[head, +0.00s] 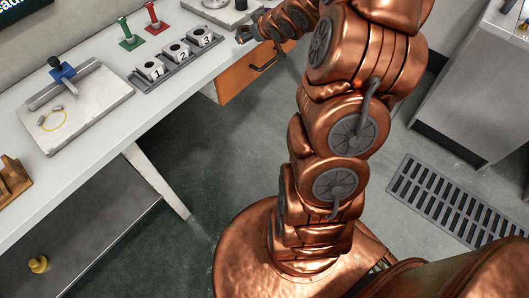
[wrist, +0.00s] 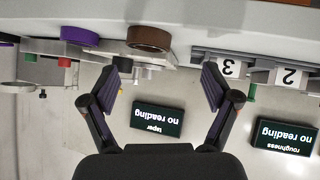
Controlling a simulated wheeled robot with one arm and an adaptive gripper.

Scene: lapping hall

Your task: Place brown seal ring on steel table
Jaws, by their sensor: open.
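The brown seal ring (wrist: 149,37) shows in the wrist view, which is upside down. It is near the upper middle, by the white bench surface, beyond my fingertips and slightly left of the line between them. My gripper (wrist: 160,86) is open, with nothing between its fingers. In the head view my gripper (head: 245,34) is a small dark shape over the bench's edge at the top. I cannot make out the brown ring in the head view. A grey metal-sided table (head: 467,100) stands at the right there; I cannot tell for certain that it is the steel table.
A purple ring (wrist: 80,36) is beside the brown one. Numbered blocks (head: 177,53) sit in a rack on the bench (head: 100,130), near red (head: 154,18) and green (head: 130,38) stands. A stone plate (head: 75,110) carries a blue-clamped fixture. An orange drawer (head: 250,73) is below. Grated floor is at right.

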